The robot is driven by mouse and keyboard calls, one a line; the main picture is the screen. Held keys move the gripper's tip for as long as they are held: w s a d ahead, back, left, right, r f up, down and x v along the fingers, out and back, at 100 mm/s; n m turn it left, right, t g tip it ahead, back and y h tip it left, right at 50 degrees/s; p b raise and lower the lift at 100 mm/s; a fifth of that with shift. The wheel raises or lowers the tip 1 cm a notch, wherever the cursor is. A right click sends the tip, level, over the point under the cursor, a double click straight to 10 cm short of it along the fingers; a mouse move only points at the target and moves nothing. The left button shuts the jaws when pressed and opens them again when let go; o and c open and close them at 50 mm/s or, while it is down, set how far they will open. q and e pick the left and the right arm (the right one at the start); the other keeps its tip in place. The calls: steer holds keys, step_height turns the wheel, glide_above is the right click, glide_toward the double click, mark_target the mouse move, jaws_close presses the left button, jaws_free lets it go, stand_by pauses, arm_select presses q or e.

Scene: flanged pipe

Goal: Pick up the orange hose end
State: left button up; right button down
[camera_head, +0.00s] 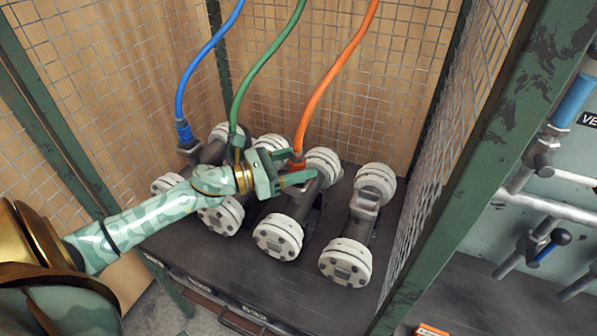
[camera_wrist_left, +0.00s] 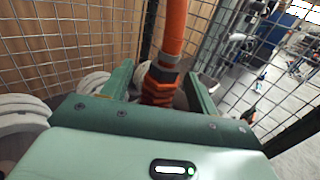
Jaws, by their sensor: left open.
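The orange hose (camera_head: 338,75) hangs from above and ends in an orange hose end (camera_head: 296,162) at a flanged pipe, the second from the right. In the left wrist view, the ribbed orange hose end (camera_wrist_left: 160,85) stands between the two green fingers. My left gripper (camera_head: 292,171) is open around the hose end, with a finger on either side. Gaps show beside it in the wrist view, and I cannot tell whether either finger touches it. The lower part of the hose end is hidden behind the gripper. My right gripper is not in view.
A blue hose (camera_head: 207,50) and a green hose (camera_head: 265,57) hang to the left. The rightmost flanged pipe (camera_head: 365,205) has no hose. Wire mesh walls (camera_head: 395,80) and a green post (camera_head: 475,165) enclose the dark shelf (camera_head: 240,262).

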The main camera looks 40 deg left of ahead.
arm_select(q)
steer(key=shift+c, duration=1.2)
steer(key=c, duration=1)
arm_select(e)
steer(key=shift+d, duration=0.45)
arm_select(q)
steer(key=shift+r, duration=0.1)
